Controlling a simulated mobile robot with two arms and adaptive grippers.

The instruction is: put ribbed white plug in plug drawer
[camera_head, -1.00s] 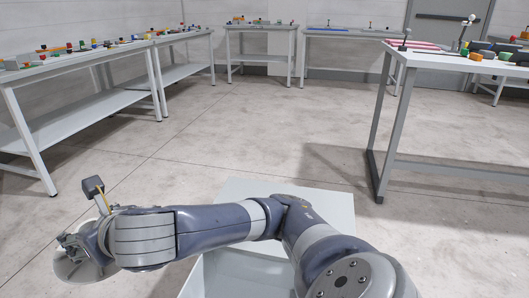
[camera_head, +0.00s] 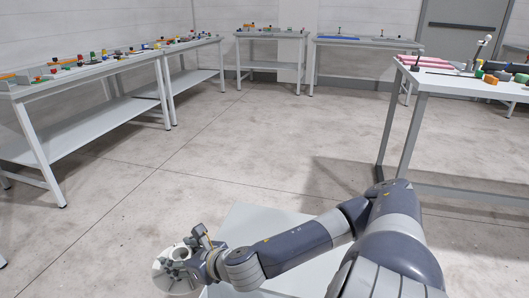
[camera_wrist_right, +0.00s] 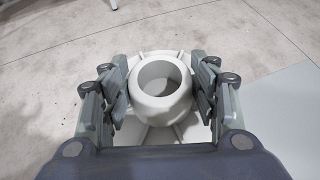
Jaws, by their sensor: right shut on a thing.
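The ribbed white plug (camera_wrist_right: 158,112) is a round white piece with a hollow collar and ribs over a wide flange. My right gripper (camera_wrist_right: 160,92) is shut on it, with a finger on each side of the collar in the right wrist view. In the head view my right gripper (camera_head: 190,262) holds the plug (camera_head: 172,283) low at the bottom, left of centre, above the floor. My left gripper is not in view. I cannot make out the plug drawer in either view.
Long tables with small coloured parts stand at the left (camera_head: 88,72) and the back (camera_head: 350,41). Another table (camera_head: 440,82) stands at the right. A pale flat surface (camera_head: 262,222) lies under my right arm. The concrete floor (camera_head: 210,150) between is clear.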

